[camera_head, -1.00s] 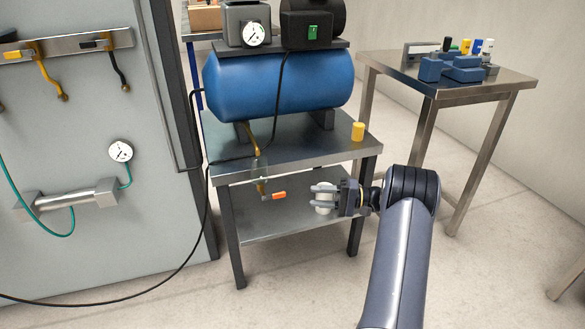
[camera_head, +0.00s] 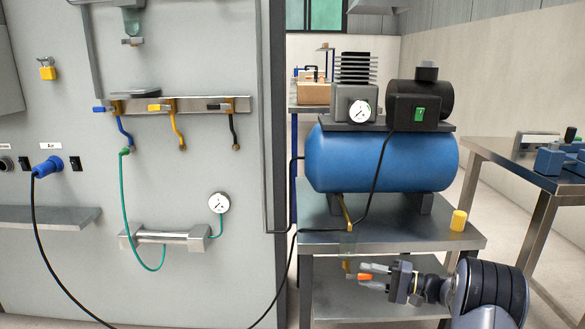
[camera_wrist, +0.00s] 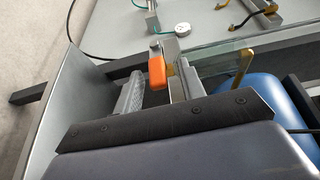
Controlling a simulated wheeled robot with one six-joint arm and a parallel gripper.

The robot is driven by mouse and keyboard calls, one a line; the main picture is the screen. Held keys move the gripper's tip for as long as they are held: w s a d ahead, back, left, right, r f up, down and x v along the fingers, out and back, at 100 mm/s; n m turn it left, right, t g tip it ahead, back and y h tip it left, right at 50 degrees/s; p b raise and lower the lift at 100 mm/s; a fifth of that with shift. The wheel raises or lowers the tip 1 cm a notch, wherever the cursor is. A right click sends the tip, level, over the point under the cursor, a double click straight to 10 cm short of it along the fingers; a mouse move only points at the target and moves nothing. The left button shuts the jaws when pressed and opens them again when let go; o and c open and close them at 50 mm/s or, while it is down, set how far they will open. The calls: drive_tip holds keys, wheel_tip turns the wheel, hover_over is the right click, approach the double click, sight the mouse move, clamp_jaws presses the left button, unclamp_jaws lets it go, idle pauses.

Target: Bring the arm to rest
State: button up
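My gripper (camera_head: 369,276) is low in the head view, in front of the lower part of the compressor stand, pointing left. Its two fingers are apart with nothing held between them. In the wrist view the gripper (camera_wrist: 158,92) also shows a gap between its fingers. The orange valve handle (camera_wrist: 157,71) appears in line with that gap, beyond the fingers; I cannot tell whether they touch. In the head view the orange handle (camera_head: 365,277) overlaps the fingers. My arm comes in from the lower right, bent at a dark joint.
A blue compressor tank (camera_head: 380,160) stands on a metal stand (camera_head: 400,238), with a yellow cylinder (camera_head: 458,220) at its right corner. A grey wall panel (camera_head: 80,260) with hoses and a gauge (camera_head: 218,203) is on the left. A metal table (camera_head: 545,180) stands at the right.

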drive_tip(key=shift+f, duration=0.15)
drive_tip(key=shift+d+f+t, duration=0.1)
drive_tip(key=shift+f+t, duration=0.1)
drive_tip(key=shift+t, duration=0.1)
drive_tip(key=p+v, duration=0.3)
drive_tip(key=v, duration=0.8)
drive_tip(key=b+x, duration=0.3)
drive_tip(key=x, duration=0.8)
drive_tip(key=shift+s, duration=0.1)
drive_tip(key=shift+r+p, duration=0.3)
drive_tip(key=shift+r, duration=0.35)
drive_tip(key=shift+r+n+g+h+p, duration=0.3)
drive_tip(key=shift+g+h+p, duration=0.1)
drive_tip(key=shift+h, duration=0.7)
drive_tip(key=shift+a, duration=0.2)
